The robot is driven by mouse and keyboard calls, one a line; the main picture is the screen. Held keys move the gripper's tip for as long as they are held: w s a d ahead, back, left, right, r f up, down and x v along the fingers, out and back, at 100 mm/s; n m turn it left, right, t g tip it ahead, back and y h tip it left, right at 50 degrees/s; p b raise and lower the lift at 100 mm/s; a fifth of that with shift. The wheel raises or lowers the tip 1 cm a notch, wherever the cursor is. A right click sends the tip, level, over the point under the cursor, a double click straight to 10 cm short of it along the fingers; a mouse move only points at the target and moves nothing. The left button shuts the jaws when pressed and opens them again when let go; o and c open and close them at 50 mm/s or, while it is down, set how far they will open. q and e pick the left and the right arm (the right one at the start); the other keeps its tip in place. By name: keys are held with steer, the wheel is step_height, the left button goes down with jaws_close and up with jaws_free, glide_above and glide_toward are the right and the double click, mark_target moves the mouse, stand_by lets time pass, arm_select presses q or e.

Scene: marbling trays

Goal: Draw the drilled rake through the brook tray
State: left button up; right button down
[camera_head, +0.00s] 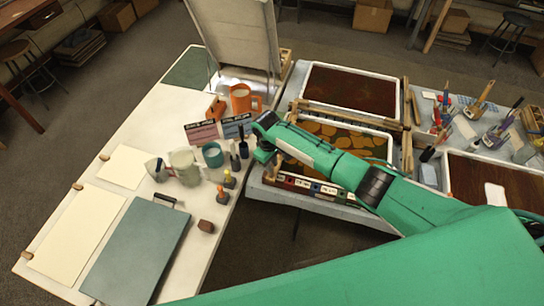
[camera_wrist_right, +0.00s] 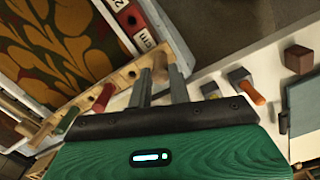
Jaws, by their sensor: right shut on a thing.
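My right gripper (camera_wrist_right: 159,76) is shut on a short pale wooden piece, which shows between its fingers in the right wrist view. A pale wooden bar with dark holes, apparently the drilled rake (camera_wrist_right: 124,76), runs diagonally there beside the tray edge. In the head view my right gripper (camera_head: 262,153) is at the left end of a white-rimmed tray (camera_head: 373,127) with ochre leaf-like shapes on a dark ground. I cannot read a name marking it as the brook tray. My gripper and arm hide part of this tray and most of the rake. My left gripper is not in view.
A dark red-brown tray (camera_head: 350,87) lies behind, another (camera_head: 500,183) at the right. Mugs, a jug (camera_head: 185,167) and small bottles stand close left of my gripper. A grey-blue board (camera_head: 138,248) and pale sheets (camera_head: 78,232) lie on the white table. A tall panel (camera_head: 234,35) rises behind.

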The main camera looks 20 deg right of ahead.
steer(key=shift+s+d+p, duration=0.8)
steer(key=shift+s+d, duration=2.75)
steer(key=shift+d, duration=2.3)
steer(key=shift+s+d+p, duration=0.85)
steer(key=shift+s+d, duration=2.7)
steer(key=shift+d, duration=2.35)
steer(key=shift+s+d+p, duration=0.8)
steer(key=shift+s+d, duration=2.75)
steer(key=shift+d, duration=2.3)
steer(key=shift+r, duration=2.5)
